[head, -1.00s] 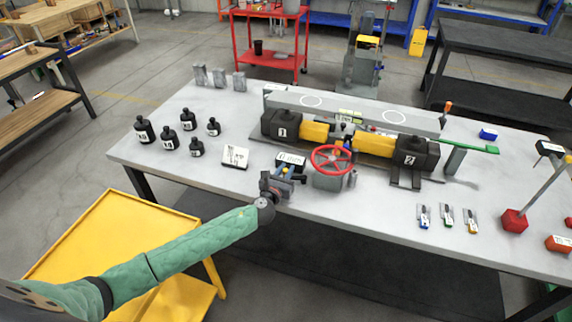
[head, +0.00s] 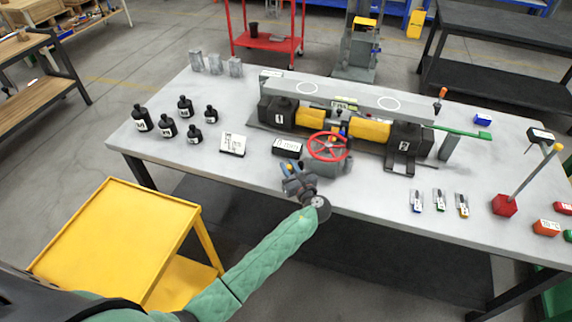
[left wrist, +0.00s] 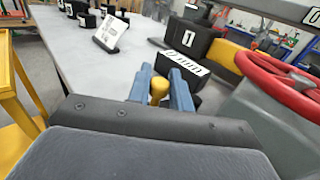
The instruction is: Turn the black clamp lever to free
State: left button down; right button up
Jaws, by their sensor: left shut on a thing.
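My left gripper (head: 290,167) is at the table's front edge, left of the red handwheel (head: 345,153). It also shows in the left wrist view (left wrist: 160,86), where its two blue fingers are shut on a yellow knob (left wrist: 158,92). The knob's stem and the black clamp lever itself are hidden behind my gripper; I cannot make out how they join. The handwheel is beside the fingers on the right, on a grey housing (left wrist: 262,120). A black counter box (head: 288,147) stands just behind the fingers. My right gripper is not in view.
Black jacks 1 (head: 279,113) and 2 (head: 404,140) with yellow parts stand behind the handwheel. Several black weights (head: 168,128) and a white card (head: 232,144) are at left. Small tools (head: 439,201) and a red-based stand (head: 505,205) are at right.

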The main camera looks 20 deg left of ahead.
pick_arm(q)
jog(key=d+n+g+y, duration=0.1)
jog(key=n+g+y, duration=0.2)
jog(key=shift+s+d+g, duration=0.2)
jog(key=shift+d+g, duration=0.1)
jog(key=shift+d, duration=0.05)
jog(key=shift+d+n+g+y, duration=0.35)
jog(key=shift+n+g+y, duration=0.2)
jog(key=shift+g, duration=0.35)
jog(key=shift+d+n, duration=0.1)
jog(key=shift+n, duration=0.15)
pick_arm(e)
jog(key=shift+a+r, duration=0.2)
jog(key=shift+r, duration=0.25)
pick_arm(q)
jog(key=shift+r, duration=0.1)
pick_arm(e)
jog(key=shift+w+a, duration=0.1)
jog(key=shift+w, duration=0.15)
pick_arm(q)
jog(key=c, duration=1.3)
grip_release()
